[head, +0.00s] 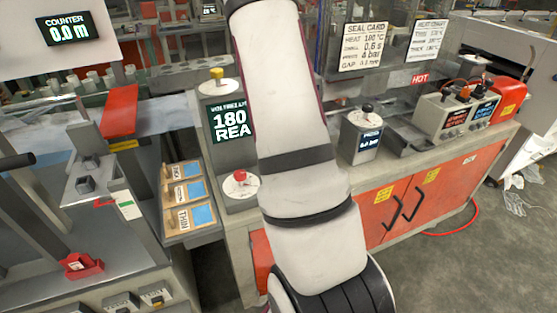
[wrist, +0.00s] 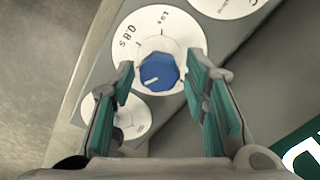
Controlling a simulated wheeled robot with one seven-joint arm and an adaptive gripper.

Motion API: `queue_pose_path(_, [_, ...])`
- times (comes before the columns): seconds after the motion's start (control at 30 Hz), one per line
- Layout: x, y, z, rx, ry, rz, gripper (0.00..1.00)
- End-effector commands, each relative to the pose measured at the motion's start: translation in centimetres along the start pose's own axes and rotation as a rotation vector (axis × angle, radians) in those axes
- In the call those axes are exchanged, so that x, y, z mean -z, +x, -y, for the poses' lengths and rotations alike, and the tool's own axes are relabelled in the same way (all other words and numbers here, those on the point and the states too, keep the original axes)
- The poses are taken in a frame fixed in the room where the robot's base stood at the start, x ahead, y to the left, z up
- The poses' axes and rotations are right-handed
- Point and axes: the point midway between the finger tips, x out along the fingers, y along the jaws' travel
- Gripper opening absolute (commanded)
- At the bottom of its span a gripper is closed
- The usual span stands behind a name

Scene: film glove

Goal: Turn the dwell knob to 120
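A blue faceted knob (wrist: 158,72) sits on a round white dial (wrist: 140,32) in the wrist view. The dial has seconds marks, one like 0.8s and one too blurred to read surely, so it looks like the dwell knob. A pale pointer line on the knob points to the picture's lower left. My gripper (wrist: 160,77) is open, with one teal-padded finger on each side of the knob and gaps showing on both sides. In the head view my arm hides the gripper, and I do not make out the blue knob.
Two more white dials lie close by in the wrist view, one at lower left (wrist: 122,118) and one at top right (wrist: 226,3). The head view shows a red knob (head: 240,177), a display reading 180 (head: 229,121) and a black-knobbed box (head: 363,135) beside my arm.

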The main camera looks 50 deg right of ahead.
Motion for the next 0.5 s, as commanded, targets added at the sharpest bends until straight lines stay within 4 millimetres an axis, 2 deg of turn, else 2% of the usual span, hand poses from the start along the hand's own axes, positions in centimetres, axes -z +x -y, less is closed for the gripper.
queue_pose_path(0.33, [0.0, -0.1, 0.0, 0.000, -0.001, 0.000, 0.51])
queue_pose_path(0.5, [0.1, -1.9, 0.0, 0.001, -0.003, -0.002, 0.51])
